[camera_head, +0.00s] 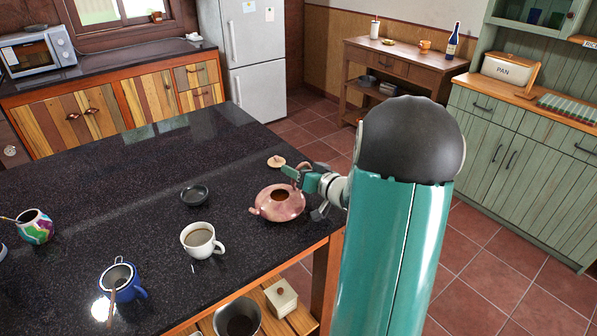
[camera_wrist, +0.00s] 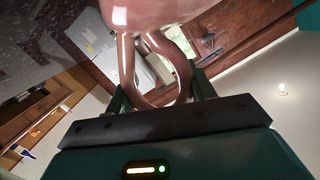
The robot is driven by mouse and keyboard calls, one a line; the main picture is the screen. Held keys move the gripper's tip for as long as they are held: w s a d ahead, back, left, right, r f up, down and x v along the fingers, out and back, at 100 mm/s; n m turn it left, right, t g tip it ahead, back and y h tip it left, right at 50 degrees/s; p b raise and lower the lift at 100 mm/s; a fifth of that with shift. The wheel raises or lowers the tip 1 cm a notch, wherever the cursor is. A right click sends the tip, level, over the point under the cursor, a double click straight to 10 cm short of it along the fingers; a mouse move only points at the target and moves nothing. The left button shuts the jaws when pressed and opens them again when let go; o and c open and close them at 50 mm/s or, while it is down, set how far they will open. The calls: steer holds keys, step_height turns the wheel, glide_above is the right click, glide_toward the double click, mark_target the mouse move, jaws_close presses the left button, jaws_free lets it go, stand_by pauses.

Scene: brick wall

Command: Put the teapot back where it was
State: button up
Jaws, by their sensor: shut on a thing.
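The pink-brown teapot (camera_head: 279,204) is at the right edge of the dark speckled counter, with its top opening uncovered and its spout pointing left. It looks upright; I cannot tell whether its base touches the counter. My gripper (camera_head: 304,180) is at the teapot's right side, shut on its handle. In the wrist view the looped handle (camera_wrist: 184,75) sits between the fingers of my gripper (camera_wrist: 158,100), with the teapot body (camera_wrist: 165,14) above it in the picture. A small round tan lid (camera_head: 276,161) lies on the counter behind the teapot.
On the counter (camera_head: 120,215) stand a white cup of dark liquid (camera_head: 201,240), a small black dish (camera_head: 195,195), a blue mug with a strainer (camera_head: 121,281) and a colourful gourd cup (camera_head: 35,226). A metal pot (camera_head: 238,318) and a lidded box (camera_head: 281,298) sit on a lower shelf. The counter's back middle is clear.

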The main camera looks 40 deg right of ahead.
steer(key=shift+f, duration=0.15)
steer(key=o, duration=1.6)
steer(key=shift+f, duration=0.1)
steer(key=shift+o, duration=0.2)
steer(key=s+r, duration=0.2)
steer(key=s, duration=1)
steer(key=w+a+r+g+h, duration=0.5)
steer(key=a+r+h, duration=0.1)
steer(key=a+r, duration=0.3)
steer(key=s+a+f+n+g+y, duration=0.1)
steer(key=s+a+n+g+y, duration=0.1)
steer(key=s+a, duration=0.5)
steer(key=s+a+n+g+y, duration=0.2)
steer(key=s+a, duration=0.5)
steer(key=a, duration=0.9)
steer(key=shift+s+f+g+y, duration=0.35)
steer(key=shift+g+y, duration=0.35)
steer(key=shift+g, duration=0.2)
